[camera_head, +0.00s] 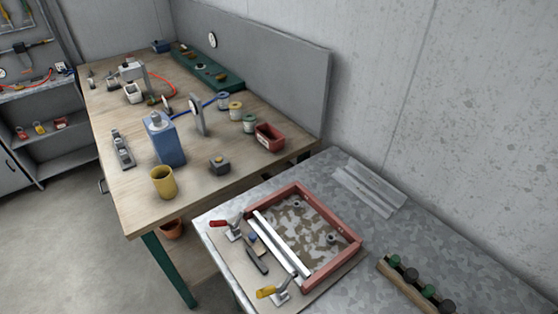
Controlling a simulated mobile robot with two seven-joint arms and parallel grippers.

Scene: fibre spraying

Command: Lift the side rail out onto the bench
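A red rectangular frame (339,219) lies on a board on the grey metal bench (445,240). A long pale rail (277,246) runs along the frame's left side, with what looks like a second pale strip close beside it. I cannot tell whether they are separate pieces. A clamp with a red handle (218,224) stands near the rail's far end. A clamp with a yellow handle (266,292) stands near its close end. I cannot tell whether either clamp presses on the rail. Neither of my grippers is in view.
Grey flat strips (368,188) lie by the wall behind the frame. A wooden rack (405,288) with dark and green knobs stands at right. A dark-handled tool (256,261) lies left of the rail. A cluttered wooden workbench (130,190) adjoins at left. Bench between strips and rack is clear.

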